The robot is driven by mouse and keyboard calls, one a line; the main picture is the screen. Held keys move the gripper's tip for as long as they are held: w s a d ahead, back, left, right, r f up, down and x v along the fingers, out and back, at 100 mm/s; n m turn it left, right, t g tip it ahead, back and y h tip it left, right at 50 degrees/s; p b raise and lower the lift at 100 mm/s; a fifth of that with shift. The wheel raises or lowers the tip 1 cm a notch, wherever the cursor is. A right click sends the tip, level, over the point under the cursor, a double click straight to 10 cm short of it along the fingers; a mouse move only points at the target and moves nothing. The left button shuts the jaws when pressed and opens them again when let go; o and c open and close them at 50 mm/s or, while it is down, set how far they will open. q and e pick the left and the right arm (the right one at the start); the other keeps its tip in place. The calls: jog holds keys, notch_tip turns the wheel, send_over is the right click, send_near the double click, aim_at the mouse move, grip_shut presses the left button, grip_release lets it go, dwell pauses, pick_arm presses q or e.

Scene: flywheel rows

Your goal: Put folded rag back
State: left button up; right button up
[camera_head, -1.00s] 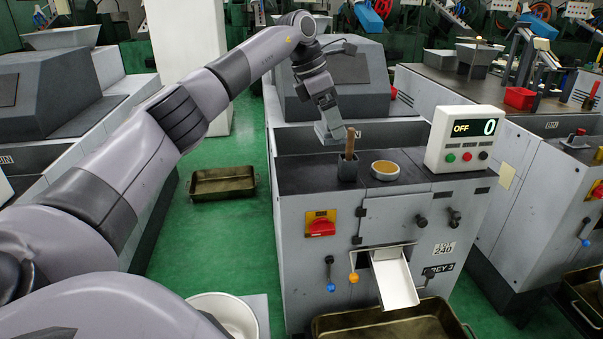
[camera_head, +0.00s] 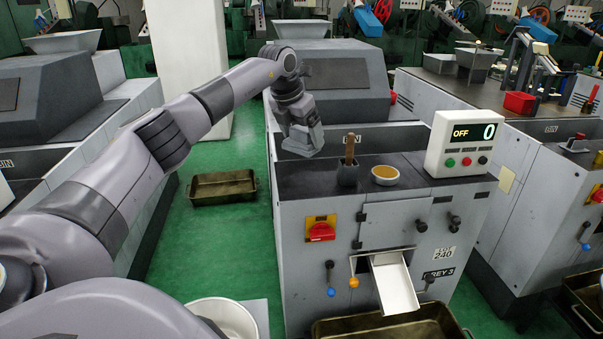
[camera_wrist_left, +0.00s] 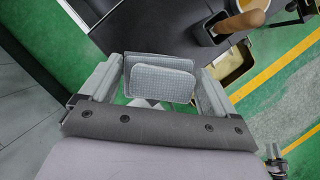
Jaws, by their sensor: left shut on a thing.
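The folded rag (camera_wrist_left: 162,82) is a grey-blue, textured pad held between the fingers of my left gripper in the left wrist view. In the head view my left gripper (camera_head: 303,146) is over the left end of the grey machine's dark top (camera_head: 325,175), left of the dark holder. The rag is hard to tell apart from the gripper there. In the wrist view the dark top lies beyond the rag and green floor shows around it. My right gripper is not in view.
A dark square holder (camera_head: 347,175) with a wooden handle (camera_head: 350,148) stands on the top, beside a round tan-filled dish (camera_head: 385,175). The counter box (camera_head: 464,142) reading OFF 0 stands at the right. An empty brown tray (camera_head: 222,186) lies on the floor.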

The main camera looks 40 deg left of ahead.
pick_arm(q)
notch_tip(320, 180, down, 10)
jog(key=shift+r+b, duration=0.25)
jog(key=shift+b, duration=0.1)
jog(key=shift+f, duration=0.1)
jog(key=o, duration=0.7)
jog(key=shift+f, duration=0.1)
jog(key=shift+o, duration=0.2)
